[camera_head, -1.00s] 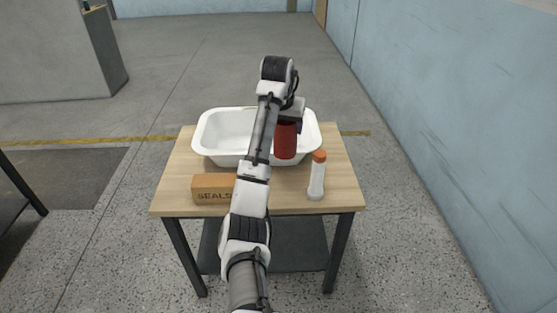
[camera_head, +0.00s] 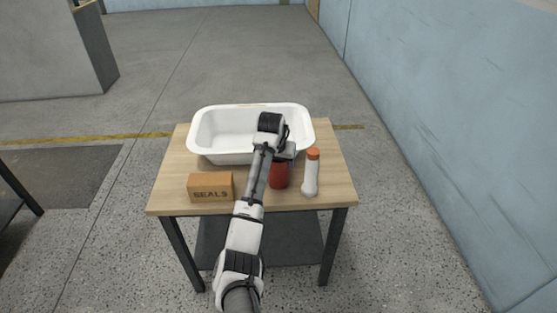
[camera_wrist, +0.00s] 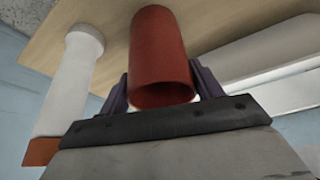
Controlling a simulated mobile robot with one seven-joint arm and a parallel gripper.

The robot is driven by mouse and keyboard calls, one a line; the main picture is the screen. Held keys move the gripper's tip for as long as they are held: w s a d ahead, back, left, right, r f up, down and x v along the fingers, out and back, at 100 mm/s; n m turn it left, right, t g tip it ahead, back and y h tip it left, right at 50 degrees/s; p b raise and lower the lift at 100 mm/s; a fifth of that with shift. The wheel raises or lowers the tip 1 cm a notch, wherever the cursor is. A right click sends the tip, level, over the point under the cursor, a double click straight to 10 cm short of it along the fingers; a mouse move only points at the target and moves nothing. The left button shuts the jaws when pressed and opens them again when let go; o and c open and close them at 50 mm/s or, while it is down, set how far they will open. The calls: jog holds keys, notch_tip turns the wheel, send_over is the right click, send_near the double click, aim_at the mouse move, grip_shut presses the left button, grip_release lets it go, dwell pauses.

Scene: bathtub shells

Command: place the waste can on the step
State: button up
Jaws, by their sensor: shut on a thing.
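The waste can is a dark red cylinder (camera_head: 279,176), in front of the white tub on the near right part of the table. My gripper (camera_head: 284,153) is shut on it near its upper end. In the wrist view the red can (camera_wrist: 163,58) stands between the two dark fingers (camera_wrist: 160,92), its open end towards the camera. Its far end lies against the wooden tabletop in that view, but I cannot tell whether it touches. I cannot make out a separate step.
The white tub (camera_head: 215,150) fills the back of the wooden table (camera_head: 170,190). A white bottle with an orange cap (camera_head: 311,175) stands close right of the can. A box marked SEALS (camera_head: 210,188) sits at the front left. A dark lower shelf (camera_head: 285,240) is below.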

jog(key=o, duration=1.3)
jog(key=shift+f, duration=0.1)
jog(key=shift+o, duration=0.2)
jog(key=b+v, duration=0.1)
jog(key=v, duration=1.1)
jog(key=shift+b, duration=0.35)
jog(key=shift+w+r, duration=0.1)
jog(key=shift+r, duration=0.15)
